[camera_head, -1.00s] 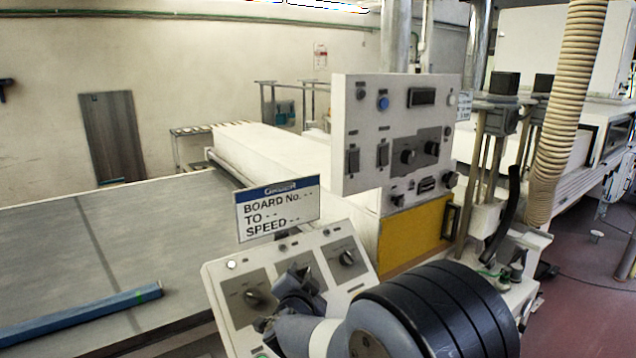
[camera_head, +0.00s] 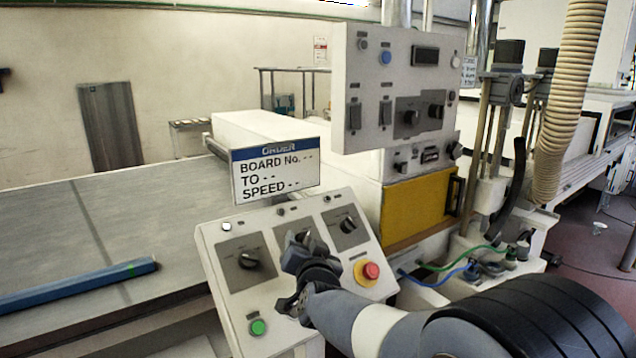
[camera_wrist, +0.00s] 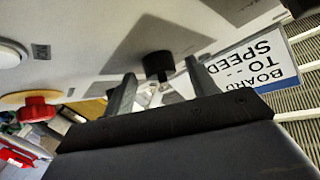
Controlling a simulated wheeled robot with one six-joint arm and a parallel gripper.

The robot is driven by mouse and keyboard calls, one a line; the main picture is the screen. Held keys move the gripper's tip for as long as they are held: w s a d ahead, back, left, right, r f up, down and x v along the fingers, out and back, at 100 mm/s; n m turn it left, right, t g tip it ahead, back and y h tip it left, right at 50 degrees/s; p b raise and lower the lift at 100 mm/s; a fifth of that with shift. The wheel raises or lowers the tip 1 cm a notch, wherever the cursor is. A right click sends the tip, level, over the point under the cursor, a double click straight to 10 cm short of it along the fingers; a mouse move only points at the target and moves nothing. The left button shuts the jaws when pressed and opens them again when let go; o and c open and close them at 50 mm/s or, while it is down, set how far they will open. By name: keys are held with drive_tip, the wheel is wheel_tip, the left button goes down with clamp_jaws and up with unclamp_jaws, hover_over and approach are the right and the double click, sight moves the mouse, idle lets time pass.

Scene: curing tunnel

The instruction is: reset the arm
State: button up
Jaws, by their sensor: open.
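My gripper (camera_head: 299,247) is in front of the sloped control panel (camera_head: 213,236), near its middle. In the wrist view my gripper (camera_wrist: 160,82) shows two grey fingers apart, with a black knob (camera_wrist: 158,66) of the panel beyond the gap between them. I cannot tell whether the fingers touch anything. In the head view the panel has a left knob (camera_head: 249,260), a right knob (camera_head: 347,225), a green button (camera_head: 258,327) and a red button on a yellow base (camera_head: 368,272). My gripper hides part of the panel's middle.
An order sign (camera_head: 275,170) stands above the panel's back edge. A taller switch panel (camera_head: 345,95) and a yellow box (camera_head: 415,208) stand behind to the right. A blue bar (camera_head: 80,287) lies on the wide grey belt (camera_head: 150,225) at left. A ribbed hose (camera_head: 560,100) hangs at right.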

drive_tip(key=shift+d+n+y+b, duration=0.2)
drive_tip(key=shift+n+y+b, duration=0.15)
drive_tip(key=shift+n+y, duration=1.2)
drive_tip(key=shift+w+d+n+y+p, duration=0.15)
drive_tip(key=shift+n+y+p, duration=0.4)
drive_tip(key=shift+n, duration=0.5)
drive_tip(key=n+g+y+p, duration=0.1)
drive_tip(key=n+p, duration=0.1)
drive_tip(key=shift+d+r+n+y+p, duration=0.1)
drive_tip(key=shift+r+n+y+p, duration=0.05)
drive_tip(key=shift+n+y+p, duration=0.2)
drive_tip(key=shift+w+d+n+g+y+p, duration=0.15)
drive_tip(key=shift+n+g+y+p, duration=0.55)
drive_tip(key=shift+n+y+p, duration=0.55)
drive_tip(key=shift+f+n, duration=0.2)
drive_tip(key=shift+n, duration=0.1)
